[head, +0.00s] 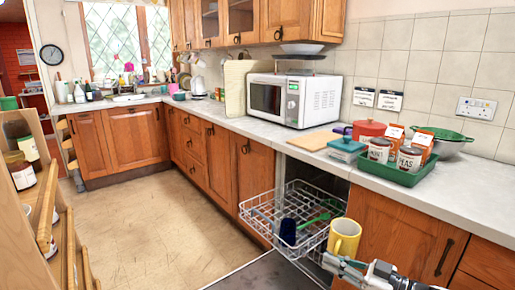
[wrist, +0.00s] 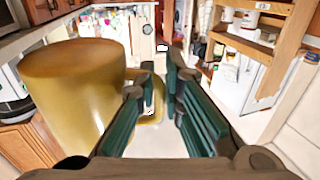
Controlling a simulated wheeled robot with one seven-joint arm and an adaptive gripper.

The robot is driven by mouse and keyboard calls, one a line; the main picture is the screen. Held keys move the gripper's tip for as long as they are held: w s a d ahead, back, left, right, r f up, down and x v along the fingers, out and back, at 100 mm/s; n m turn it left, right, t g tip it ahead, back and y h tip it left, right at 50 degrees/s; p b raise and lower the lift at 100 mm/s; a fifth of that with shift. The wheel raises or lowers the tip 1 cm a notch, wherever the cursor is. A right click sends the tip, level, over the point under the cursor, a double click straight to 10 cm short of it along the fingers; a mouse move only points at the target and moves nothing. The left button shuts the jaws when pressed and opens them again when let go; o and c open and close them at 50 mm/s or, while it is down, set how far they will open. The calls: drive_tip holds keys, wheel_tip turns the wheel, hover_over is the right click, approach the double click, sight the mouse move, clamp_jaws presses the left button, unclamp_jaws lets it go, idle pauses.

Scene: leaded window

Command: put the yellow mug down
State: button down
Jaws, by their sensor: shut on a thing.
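The yellow mug (head: 344,236) is upright in the head view, at the right edge of the open dishwasher's wire rack. My gripper (head: 345,266) is just below and in front of it. In the wrist view the mug (wrist: 70,95) fills the left side, and its handle reaches between the green-padded fingers of my gripper (wrist: 158,95). My gripper is shut on the mug by its handle. I cannot tell whether the mug touches the rack; its base is partly hidden by my gripper.
The dishwasher rack (head: 268,217) is pulled out and holds a blue item (head: 288,231) and a green utensil (head: 318,220). The worktop (head: 440,190) carries a green tray (head: 385,170) of jars, a microwave (head: 290,97) and a wooden board (head: 314,140). Bare worktop lies right of the tray.

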drive_tip(key=s+r+p, duration=0.1)
drive_tip(key=r+p, duration=0.2)
drive_tip(key=p, duration=0.1)
drive_tip(key=s+r+p, duration=0.1)
drive_tip(key=r+p, duration=0.3)
drive_tip(key=s+r+p, duration=0.1)
drive_tip(key=r+p, duration=0.2)
drive_tip(key=shift+s+a+r+p, duration=0.15)
drive_tip(key=shift+p, duration=0.25)
